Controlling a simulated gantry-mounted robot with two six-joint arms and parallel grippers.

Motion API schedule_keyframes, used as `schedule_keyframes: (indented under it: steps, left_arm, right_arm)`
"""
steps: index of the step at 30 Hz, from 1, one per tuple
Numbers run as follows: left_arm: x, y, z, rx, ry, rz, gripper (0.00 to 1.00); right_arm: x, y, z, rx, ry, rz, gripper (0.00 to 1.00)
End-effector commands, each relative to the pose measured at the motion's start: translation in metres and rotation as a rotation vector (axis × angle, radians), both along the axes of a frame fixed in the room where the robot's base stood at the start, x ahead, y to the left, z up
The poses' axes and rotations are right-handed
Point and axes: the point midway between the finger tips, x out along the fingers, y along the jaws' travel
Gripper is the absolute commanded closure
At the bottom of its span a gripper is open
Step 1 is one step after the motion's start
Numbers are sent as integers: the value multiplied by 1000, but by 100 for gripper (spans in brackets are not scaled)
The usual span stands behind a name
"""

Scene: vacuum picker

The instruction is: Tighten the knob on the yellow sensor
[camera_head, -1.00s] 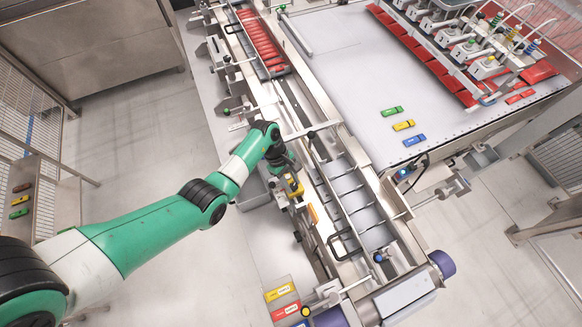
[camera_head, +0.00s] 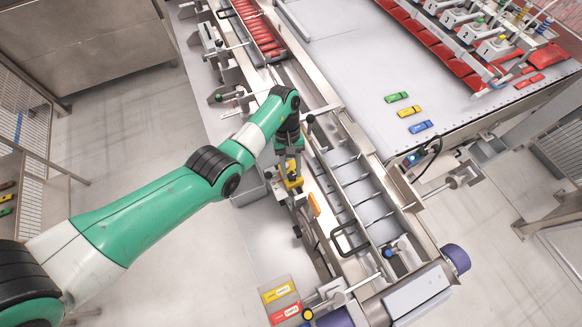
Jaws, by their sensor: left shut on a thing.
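The yellow sensor (camera_head: 293,174) sits on a bracket at the left side of the conveyor, in the middle of the head view. My left gripper (camera_head: 290,160) points down at it and is shut at the sensor. The knob itself is too small and too covered by the gripper to make out, so I cannot tell exactly which part the fingers hold. My right gripper is not in view.
The metal conveyor with empty compartments (camera_head: 365,195) runs beside the sensor. An orange part (camera_head: 314,205) stands just below it. Red packs (camera_head: 258,30) lie in the far channel. Green, yellow and blue packs (camera_head: 410,111) lie on the white table.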

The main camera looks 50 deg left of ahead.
Motion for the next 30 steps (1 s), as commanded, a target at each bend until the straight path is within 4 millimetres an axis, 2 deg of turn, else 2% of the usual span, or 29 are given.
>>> schedule_keyframes:
  steps: [15, 16, 20, 30]
  left_arm:
    - [0, 0, 0, 1, 0, -21, 100]
    - [0, 0, 0, 1, 0, -21, 57]
    - [0, 0, 0, 1, 0, -21, 34]
    - [1, 1, 3, 1, -1, -19, 32]
  right_arm:
    - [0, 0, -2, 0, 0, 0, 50]
    - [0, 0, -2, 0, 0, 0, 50]
    - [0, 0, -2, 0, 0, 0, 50]
    - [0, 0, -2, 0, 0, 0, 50]
